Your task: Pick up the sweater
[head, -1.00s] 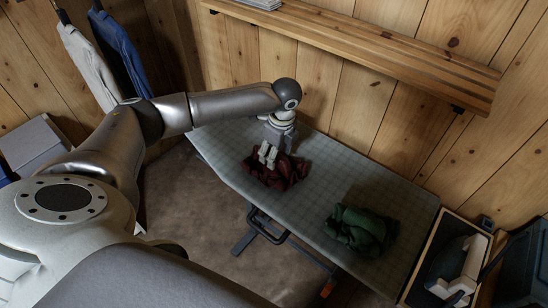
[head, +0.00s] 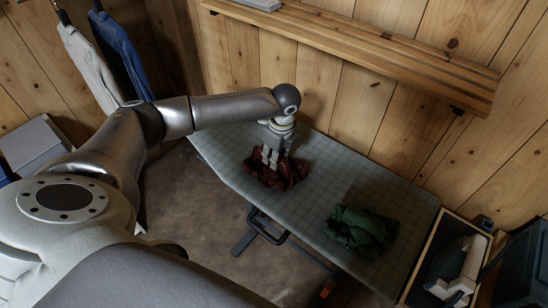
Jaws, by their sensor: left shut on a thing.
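A crumpled dark red garment (head: 288,178) lies on the grey gridded ironing board, left of its middle. A crumpled green garment (head: 362,230) lies farther right on the board. I cannot tell from their shape which one is the sweater. My left gripper (head: 270,163) points down at the dark red garment and is shut on its cloth. Part of the red garment is hidden behind the fingers. The red garment still rests on the board. My right gripper is not in view.
The ironing board (head: 325,170) has bare room between the two garments. A wooden slatted shelf (head: 370,50) runs along the wall behind. An iron (head: 460,268) stands at the lower right. Shirts (head: 90,65) hang at the upper left, above a grey box (head: 35,147).

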